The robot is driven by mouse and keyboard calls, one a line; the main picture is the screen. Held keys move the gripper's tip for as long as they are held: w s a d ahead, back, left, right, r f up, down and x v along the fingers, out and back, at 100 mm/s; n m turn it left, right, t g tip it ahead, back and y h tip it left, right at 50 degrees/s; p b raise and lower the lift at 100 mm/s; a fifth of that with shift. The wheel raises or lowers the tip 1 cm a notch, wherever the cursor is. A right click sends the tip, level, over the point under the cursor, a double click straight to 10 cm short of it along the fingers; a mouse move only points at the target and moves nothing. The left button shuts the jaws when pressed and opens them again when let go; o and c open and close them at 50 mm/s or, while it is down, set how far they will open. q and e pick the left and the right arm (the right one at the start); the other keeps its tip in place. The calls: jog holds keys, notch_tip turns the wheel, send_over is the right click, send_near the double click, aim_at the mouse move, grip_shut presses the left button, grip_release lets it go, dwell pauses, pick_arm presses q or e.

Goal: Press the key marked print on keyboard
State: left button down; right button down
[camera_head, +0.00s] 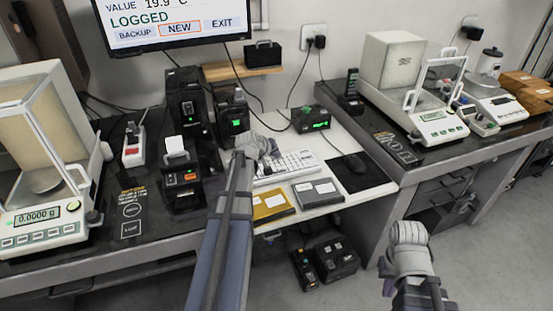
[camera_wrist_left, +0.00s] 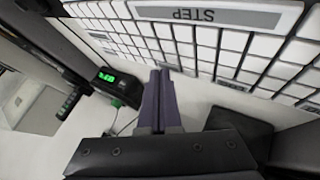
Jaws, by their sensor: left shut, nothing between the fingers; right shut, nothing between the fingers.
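The white keyboard (camera_head: 290,164) lies on the white desk section in the middle. My left gripper (camera_head: 268,148) is at the keyboard's left end in the head view and hides part of it. In the left wrist view the shut fingertips (camera_wrist_left: 160,75) are close to the keyboard's keys (camera_wrist_left: 235,60). I cannot tell whether they touch. I cannot make out a key marked print. My right gripper (camera_head: 409,235) is shut and empty, away from the keyboard, in front of the desk.
A monitor (camera_head: 170,22) shows LOGGED, with NEW outlined. A black mouse (camera_head: 354,163) lies right of the keyboard. A yellow box (camera_head: 272,205) and a grey box (camera_head: 318,193) lie in front of it. Dark devices (camera_head: 183,175) stand left; balances (camera_head: 42,222) stand on the tables.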

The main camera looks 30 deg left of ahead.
pick_arm(q)
jog(key=shift+f, duration=0.15)
dwell(0.4)
jog(key=shift+r+p, duration=0.7)
jog(key=shift+r, duration=0.15)
notch_tip(320, 180, up, 5)
jog(key=p, duration=0.5)
dwell(0.5)
